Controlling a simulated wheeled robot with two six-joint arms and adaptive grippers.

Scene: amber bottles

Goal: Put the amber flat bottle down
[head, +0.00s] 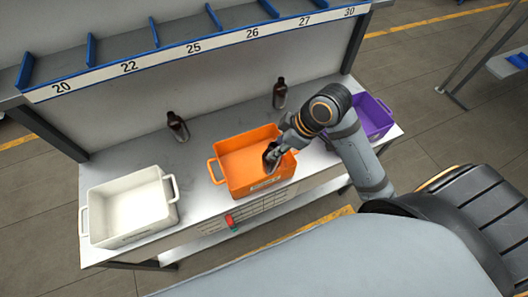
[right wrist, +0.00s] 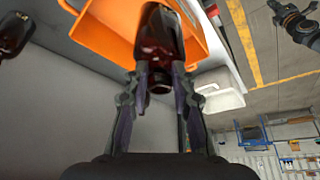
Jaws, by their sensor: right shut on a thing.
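My right gripper (head: 280,147) is over the orange crate (head: 226,186), pointing down into it. It is shut on an amber flat bottle (head: 271,157), which shows dark at the crate's right front part. In the right wrist view the bottle (right wrist: 161,38) is between the two fingers (right wrist: 160,80), its neck end towards me and its body towards the orange crate (right wrist: 99,34). I cannot tell whether the bottle touches the crate's floor. A dark jointed part at the upper right of the right wrist view looks like my left gripper (right wrist: 290,18); its jaws are unclear.
Two other dark bottles stand behind the orange crate, one at left (head: 178,127) and one at right (head: 280,93). A white crate (head: 102,190) stands at left, a purple crate (head: 378,104) at right behind my arm. A numbered shelf (head: 205,51) runs above the table's back.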

